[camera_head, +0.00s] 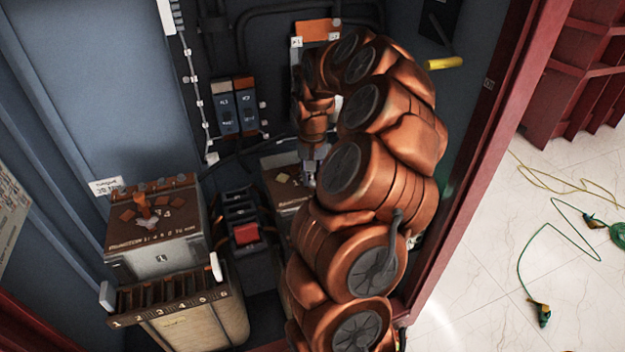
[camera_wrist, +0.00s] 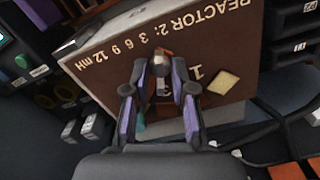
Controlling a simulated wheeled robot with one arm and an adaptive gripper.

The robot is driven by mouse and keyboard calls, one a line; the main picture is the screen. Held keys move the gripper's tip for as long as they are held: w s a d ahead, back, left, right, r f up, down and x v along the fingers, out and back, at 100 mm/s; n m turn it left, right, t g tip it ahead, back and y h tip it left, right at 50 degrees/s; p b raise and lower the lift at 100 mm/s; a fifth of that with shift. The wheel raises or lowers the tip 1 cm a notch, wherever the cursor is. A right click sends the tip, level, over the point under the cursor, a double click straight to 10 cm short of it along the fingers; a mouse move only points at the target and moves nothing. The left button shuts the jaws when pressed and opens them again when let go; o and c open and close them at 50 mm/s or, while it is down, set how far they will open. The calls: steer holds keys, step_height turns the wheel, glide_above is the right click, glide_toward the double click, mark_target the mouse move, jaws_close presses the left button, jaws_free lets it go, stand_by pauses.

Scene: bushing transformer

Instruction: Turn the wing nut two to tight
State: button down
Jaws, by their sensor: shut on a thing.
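The reactor 2 block (camera_wrist: 120,50) has a brown top with white lettering, upside down in the wrist view. In the head view it (camera_head: 283,178) is partly hidden behind my arm. My gripper (camera_wrist: 161,72) is over this top, its two purple-sided fingers closed in on wing nut two (camera_wrist: 161,86), a small orange-brown part mostly hidden between them. A yellow diamond mark (camera_wrist: 223,82) and a white "1" lie to the right of the fingers. In the head view my gripper (camera_head: 309,172) points down at the block, and the nut cannot be made out.
A red button box (camera_head: 246,234) stands between the blocks. A numbered slotted box (camera_head: 175,300) is in front. Cables (camera_wrist: 262,128) run beside reactor 2. The red cabinet edge (camera_head: 478,170) bounds the right.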

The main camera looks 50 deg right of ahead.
steer(key=m+b, duration=0.1)
steer(key=b, duration=0.1)
steer(key=m+b, duration=0.2)
steer(key=b, duration=0.1)
steer(key=shift+f, duration=0.4)
steer(key=m+b, duration=0.3)
steer(key=b, duration=0.1)
steer(key=shift+r+m+b, duration=0.1)
steer(key=shift+m+b, duration=0.2)
steer(key=m+b, duration=0.3)
steer(key=shift+r+m, duration=0.15)
steer(key=shift+m, duration=0.15)
steer(key=shift+r+m+b, duration=0.15)
steer(key=shift+m+b, duration=0.75)
steer(key=shift+m, duration=0.9)
steer(key=c, duration=1.3)
jaws_free()
steer(key=shift+r, duration=0.1)
